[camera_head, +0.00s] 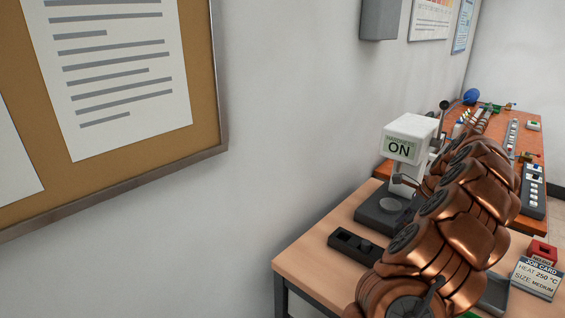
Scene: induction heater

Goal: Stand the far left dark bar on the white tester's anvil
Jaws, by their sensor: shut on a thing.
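The white tester (408,140) stands on the near table, and its green display reads HARDNESS ON. Its round grey anvil (391,205) sits on the dark base (372,213), and the visible part of its top looks bare. A dark block (343,240) with round features on top lies in front of the tester. I cannot make out a dark bar. My copper arm covers the right part of the tester and table. My gripper is hidden, and so is anything in it.
A job card (537,278) reading HEAT 250 °C, SIZE MEDIUM and a red block (542,252) stand right of my arm. A grey wall box (381,20) hangs above. The orange table (530,134) behind holds equipment. The near table's left front corner (292,262) is clear.

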